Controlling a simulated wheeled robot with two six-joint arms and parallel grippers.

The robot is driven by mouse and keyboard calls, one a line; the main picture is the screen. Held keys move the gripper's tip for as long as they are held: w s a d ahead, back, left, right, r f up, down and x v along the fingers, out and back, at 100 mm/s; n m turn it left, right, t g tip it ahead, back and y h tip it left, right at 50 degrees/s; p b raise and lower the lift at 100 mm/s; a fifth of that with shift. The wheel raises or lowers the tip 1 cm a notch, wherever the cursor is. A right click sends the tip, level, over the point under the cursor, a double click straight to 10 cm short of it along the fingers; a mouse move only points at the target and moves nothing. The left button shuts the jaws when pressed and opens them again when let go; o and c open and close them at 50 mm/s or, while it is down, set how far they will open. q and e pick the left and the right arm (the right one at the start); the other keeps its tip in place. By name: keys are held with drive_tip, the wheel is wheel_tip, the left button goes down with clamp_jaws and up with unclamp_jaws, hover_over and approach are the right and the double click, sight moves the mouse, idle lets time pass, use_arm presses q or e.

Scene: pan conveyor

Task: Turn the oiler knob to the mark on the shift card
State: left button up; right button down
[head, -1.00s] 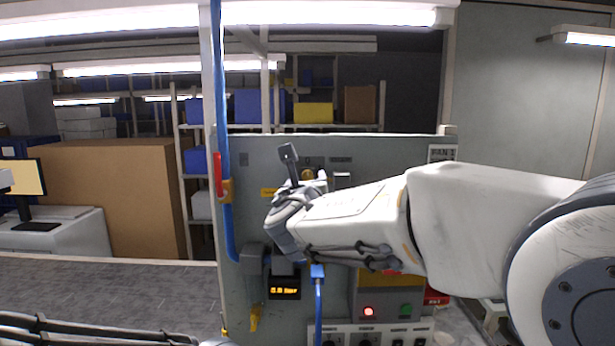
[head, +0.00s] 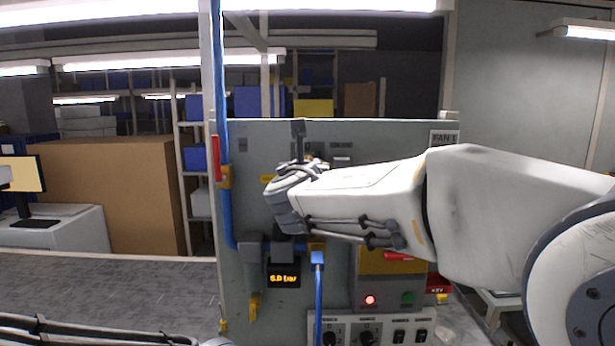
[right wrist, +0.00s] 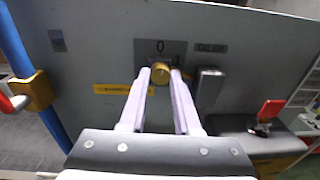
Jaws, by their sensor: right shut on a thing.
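The oiler knob (right wrist: 160,72) is a round brass-coloured knob on a dark plate of the grey panel, with a "0" printed above it. My right gripper (right wrist: 160,75) has its two fingers on either side of the knob and is shut on it. In the head view my right gripper (head: 312,165) reaches the panel from the right and hides the knob. A white label (head: 444,138) sits at the panel's top right; I cannot tell that it is the shift card. My left gripper is not in view.
A blue pipe (right wrist: 28,70) with a red-handled brass valve (right wrist: 33,92) runs down the panel's left. A metal box (right wrist: 208,86) and a red lever (right wrist: 270,109) lie to the knob's right. An orange display (head: 284,279) is below; a blue cable (head: 319,300) hangs beside it.

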drive_tip(key=shift+d+m+y+b, duration=0.1)
drive_tip(key=shift+m+y+b, duration=0.3)
drive_tip(key=shift+m+b, duration=4.95)
drive_tip(key=shift+m+y+b, duration=0.4)
drive_tip(key=shift+m+b, duration=3.4)
drive_tip(key=shift+m, duration=2.95)
drive_tip(key=c, duration=0.6)
unclamp_jaws()
